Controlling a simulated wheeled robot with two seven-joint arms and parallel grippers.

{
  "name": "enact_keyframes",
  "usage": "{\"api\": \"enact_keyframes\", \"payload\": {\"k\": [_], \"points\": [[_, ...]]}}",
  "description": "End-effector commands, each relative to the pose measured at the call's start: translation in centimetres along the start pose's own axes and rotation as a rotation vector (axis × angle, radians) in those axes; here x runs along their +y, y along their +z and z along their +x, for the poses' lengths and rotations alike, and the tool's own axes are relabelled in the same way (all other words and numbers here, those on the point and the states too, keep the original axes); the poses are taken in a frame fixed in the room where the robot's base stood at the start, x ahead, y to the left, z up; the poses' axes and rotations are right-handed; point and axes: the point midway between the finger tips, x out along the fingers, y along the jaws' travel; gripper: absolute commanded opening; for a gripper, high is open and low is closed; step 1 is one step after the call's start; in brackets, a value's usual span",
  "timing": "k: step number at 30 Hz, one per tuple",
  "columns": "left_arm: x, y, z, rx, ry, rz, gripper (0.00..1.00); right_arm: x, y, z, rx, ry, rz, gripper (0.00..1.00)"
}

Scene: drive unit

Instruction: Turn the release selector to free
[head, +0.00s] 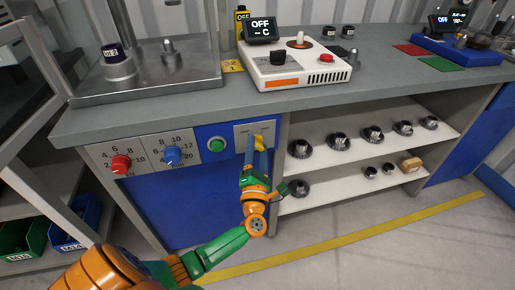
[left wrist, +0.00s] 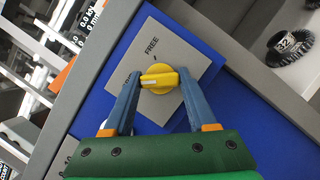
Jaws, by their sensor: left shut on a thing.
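The release selector is a yellow knob (left wrist: 160,76) on a light grey plate (left wrist: 160,105) in the left wrist view. The plate reads FREE above the knob; a second label at the left is mostly hidden by a finger. The knob's white mark is on its left side, towards that hidden label, not towards FREE. My left gripper (left wrist: 158,84) is shut on the knob, one finger on each side. In the head view, my left gripper (head: 257,150) reaches up to the plate (head: 243,130) on the bench front and covers much of it. My right gripper is not in view.
Left of the plate are a green button (head: 216,144), a blue dial (head: 173,155) and a red dial (head: 121,164). A white device (head: 300,68) stands on the worktop above. Shelves (head: 335,175) with several gears are right of my gripper.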

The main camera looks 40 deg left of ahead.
Motion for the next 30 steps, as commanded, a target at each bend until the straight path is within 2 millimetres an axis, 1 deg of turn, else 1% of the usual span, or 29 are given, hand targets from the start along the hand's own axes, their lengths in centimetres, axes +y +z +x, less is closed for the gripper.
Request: {"api": "enact_keyframes", "payload": {"k": [5, 11, 30], "points": [[0.3, 0.2, 0.1, 0.000, -0.020, 0.049, 0.02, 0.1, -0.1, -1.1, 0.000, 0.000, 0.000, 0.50], [0.6, 0.4, 0.1, 0.002, -0.074, 0.174, 0.02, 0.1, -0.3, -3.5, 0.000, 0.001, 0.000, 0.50], [0.8, 0.6, 0.1, 0.001, -0.308, 0.731, 0.02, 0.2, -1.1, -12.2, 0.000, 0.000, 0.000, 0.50]]}}
